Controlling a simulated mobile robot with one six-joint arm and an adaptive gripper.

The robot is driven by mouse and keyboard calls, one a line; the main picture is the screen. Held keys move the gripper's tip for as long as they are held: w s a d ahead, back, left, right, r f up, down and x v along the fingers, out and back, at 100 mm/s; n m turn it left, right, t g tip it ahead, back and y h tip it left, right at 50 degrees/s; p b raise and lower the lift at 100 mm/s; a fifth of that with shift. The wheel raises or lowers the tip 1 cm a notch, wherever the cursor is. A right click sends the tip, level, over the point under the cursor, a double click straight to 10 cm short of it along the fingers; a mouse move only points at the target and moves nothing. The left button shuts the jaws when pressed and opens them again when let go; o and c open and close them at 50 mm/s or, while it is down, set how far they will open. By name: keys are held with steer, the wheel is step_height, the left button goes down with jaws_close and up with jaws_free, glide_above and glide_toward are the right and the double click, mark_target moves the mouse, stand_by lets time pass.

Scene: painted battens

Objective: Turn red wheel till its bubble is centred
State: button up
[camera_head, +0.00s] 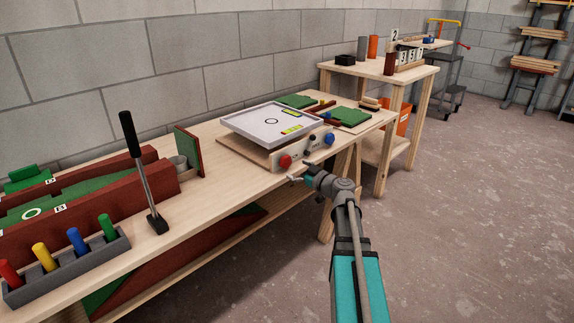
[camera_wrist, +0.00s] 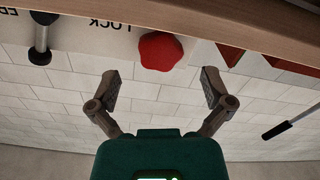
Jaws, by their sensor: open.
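The red wheel (camera_head: 285,161) sits on the front panel (camera_head: 303,151) of a tilting grey-white tray (camera_head: 250,125) on the bench. It shows as a lobed red knob in the wrist view (camera_wrist: 162,51). A blue wheel (camera_head: 330,138) sits farther right on the same panel. Two yellow-green vials (camera_head: 292,129) lie on the tray; their bubbles are too small to read. My gripper (camera_head: 296,179) is just in front of and below the red wheel. In the wrist view my gripper (camera_wrist: 161,86) is open and empty, its fingers apart from the wheel, which lies beyond and between them.
A dark lock knob (camera_wrist: 40,38) stands beside the red wheel. A black-handled putter (camera_head: 140,165) leans up at the left, near a peg rack (camera_head: 70,265). Floor to the right is clear.

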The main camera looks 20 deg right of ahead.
mark_target(288, 164)
steer(key=shift+x, duration=2.4)
steer(key=c, duration=1.1)
steer(key=shift+a+m, duration=0.1)
steer(key=shift+m, duration=1.4)
steer(key=o, duration=1.1)
steer(key=shift+s, duration=0.2)
